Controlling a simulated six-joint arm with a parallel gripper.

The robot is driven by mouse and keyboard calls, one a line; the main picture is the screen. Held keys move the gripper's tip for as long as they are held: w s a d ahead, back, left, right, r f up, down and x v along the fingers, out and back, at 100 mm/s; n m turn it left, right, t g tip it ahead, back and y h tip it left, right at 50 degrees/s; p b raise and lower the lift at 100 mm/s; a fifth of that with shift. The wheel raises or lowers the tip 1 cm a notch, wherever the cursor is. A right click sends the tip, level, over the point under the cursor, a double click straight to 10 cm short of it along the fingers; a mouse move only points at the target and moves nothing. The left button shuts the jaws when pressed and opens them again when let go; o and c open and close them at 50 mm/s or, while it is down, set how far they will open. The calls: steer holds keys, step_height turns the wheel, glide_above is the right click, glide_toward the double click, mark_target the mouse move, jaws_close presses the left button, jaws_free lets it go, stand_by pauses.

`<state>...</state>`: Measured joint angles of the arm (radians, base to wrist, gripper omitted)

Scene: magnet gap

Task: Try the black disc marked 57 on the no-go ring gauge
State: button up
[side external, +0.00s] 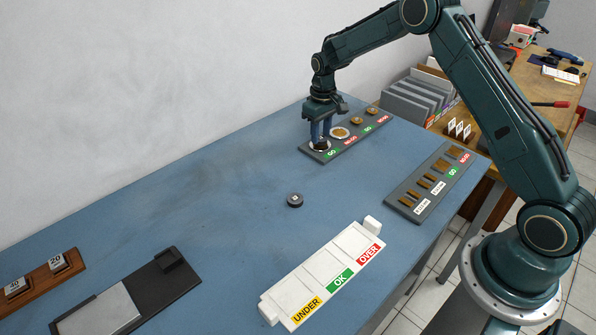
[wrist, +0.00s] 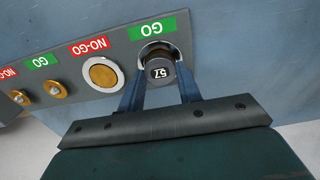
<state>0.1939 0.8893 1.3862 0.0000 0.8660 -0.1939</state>
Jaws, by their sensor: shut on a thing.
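The black disc marked 57 (wrist: 159,73) is between the two blue fingers of my gripper (wrist: 160,80), which is shut on it. In the side view my gripper (side external: 320,138) points down at the far gauge plate, over the ring labelled GO. In the wrist view the disc overlaps the near part of this GO ring (wrist: 146,54); I cannot tell whether it is inside the bore or just above. The no-go ring (wrist: 103,74), with a brown centre and a red NO-GO label, sits beside it and is empty. It also shows in the side view (side external: 340,132).
Another dark disc (side external: 295,200) lies alone on the blue table. A white tray (side external: 325,275) marked UNDER, OK and OVER stands in front. A second grey gauge plate (side external: 405,208) is at right. Two smaller brass gauges (wrist: 54,91) share the far plate. The table's middle is mostly clear.

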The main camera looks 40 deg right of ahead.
mark_target(321, 138)
steer(key=shift+r, duration=1.8)
steer(key=shift+d, duration=0.1)
steer(key=d, duration=0.5)
steer(key=d+r, duration=0.1)
steer(key=d, duration=0.2)
steer(key=shift+d, duration=0.35)
steer(key=shift+f, duration=0.25)
